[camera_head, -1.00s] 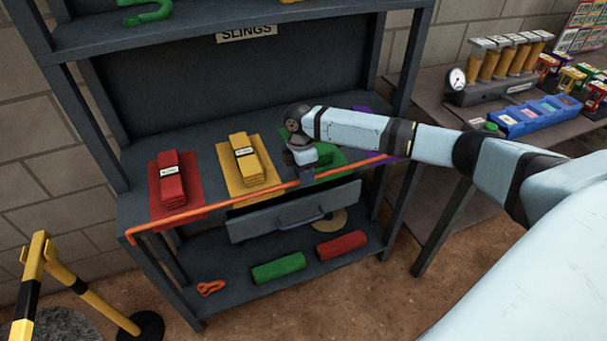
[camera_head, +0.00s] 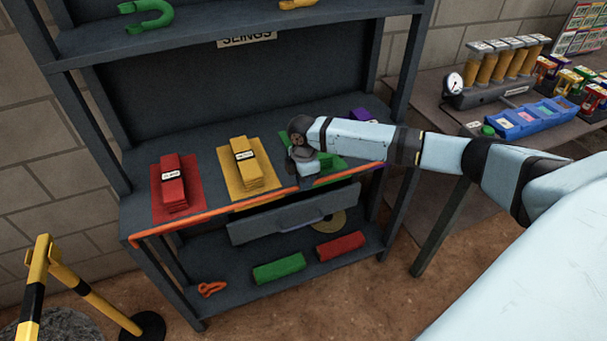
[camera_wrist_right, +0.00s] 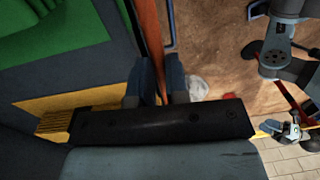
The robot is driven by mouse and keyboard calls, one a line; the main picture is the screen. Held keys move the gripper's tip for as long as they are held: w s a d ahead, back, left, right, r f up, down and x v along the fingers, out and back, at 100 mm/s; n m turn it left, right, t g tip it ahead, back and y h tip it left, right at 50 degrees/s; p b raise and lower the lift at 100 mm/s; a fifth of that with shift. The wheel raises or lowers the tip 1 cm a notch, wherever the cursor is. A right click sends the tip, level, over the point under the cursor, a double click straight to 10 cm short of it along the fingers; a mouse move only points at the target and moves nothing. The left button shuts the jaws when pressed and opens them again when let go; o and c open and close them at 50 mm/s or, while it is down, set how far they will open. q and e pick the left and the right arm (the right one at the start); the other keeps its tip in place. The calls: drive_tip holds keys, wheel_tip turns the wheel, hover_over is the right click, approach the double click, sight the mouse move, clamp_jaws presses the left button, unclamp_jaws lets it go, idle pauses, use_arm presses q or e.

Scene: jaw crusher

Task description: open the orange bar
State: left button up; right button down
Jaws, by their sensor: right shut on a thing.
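The orange bar (camera_head: 215,215) runs along the front edge of the shelf's middle board, in front of the slings. Its left end is bent near the left post. My right gripper (camera_head: 306,184) is shut on the bar right of its middle, in front of the green sling. In the right wrist view, the orange bar (camera_wrist_right: 152,45) passes between the two fingers of my right gripper (camera_wrist_right: 155,85). At the right of that view an arm ends in what looks like my left gripper (camera_wrist_right: 287,130); it is too small to tell its jaw state. The head view does not show it.
Red (camera_head: 173,182) and yellow (camera_head: 245,163) slings lie on mats behind the bar. A yellow-black barrier (camera_head: 40,268) stands at the left. A side table (camera_head: 445,120) with a blue tray is at the right.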

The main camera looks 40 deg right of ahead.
use_arm(q)
wheel_tip(320, 180, down, 2)
drive_tip(key=b, duration=0.3)
use_arm(e)
drive_tip(key=s+a+f+t+h, duration=0.1)
drive_tip(key=s+f+t+h, duration=0.2)
drive_tip(key=t, duration=1)
drive_tip(key=s+f, duration=0.2)
drive_tip(key=s, duration=0.1)
drive_tip(key=shift+a+t, duration=0.2)
drive_tip(key=shift+t, duration=0.2)
use_arm(q)
drive_tip(key=shift+d+f+b, duration=0.1)
drive_tip(key=shift+b, duration=0.2)
